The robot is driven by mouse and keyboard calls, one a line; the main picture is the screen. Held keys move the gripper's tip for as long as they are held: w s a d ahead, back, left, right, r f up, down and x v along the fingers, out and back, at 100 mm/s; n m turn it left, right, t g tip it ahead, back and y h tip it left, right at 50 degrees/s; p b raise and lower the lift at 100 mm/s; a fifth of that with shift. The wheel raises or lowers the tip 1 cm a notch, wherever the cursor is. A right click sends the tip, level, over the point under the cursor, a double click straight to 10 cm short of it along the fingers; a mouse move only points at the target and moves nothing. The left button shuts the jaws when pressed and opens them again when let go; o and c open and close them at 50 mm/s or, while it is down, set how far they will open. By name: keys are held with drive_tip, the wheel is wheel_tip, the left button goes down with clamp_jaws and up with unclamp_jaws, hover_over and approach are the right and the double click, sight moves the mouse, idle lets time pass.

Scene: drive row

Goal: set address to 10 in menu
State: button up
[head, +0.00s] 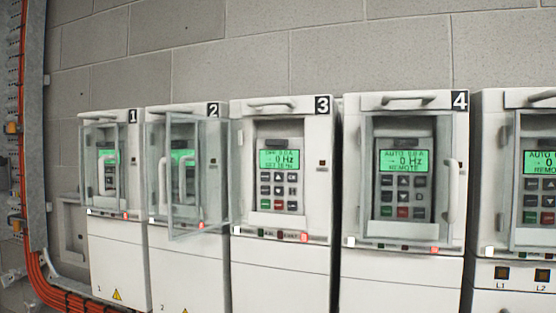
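A row of white drive cabinets carries keypads with green displays. Drive 3 (281,260) stands in the middle, and its keypad (279,180) shows uncovered. Its green display (279,160) reads 0 Hz in the middle line; the top line seems to be OFF 0.0 A and the bottom line is too small to read surely. A clear door (200,215) stands swung out at drive 3's left, in front of drive 2. Drive 4's display (404,162) reads AUTO, 0 Hz, REMOTE behind its clear door (430,237). My gripper is not in view.
Drive 1 (118,250) and drive 2 (188,270) stand at the left, and another drive (510,225) is cut off at the right. Orange cables (45,285) and a metal rail (33,150) run along the far left. A grey block wall (230,65) stands behind.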

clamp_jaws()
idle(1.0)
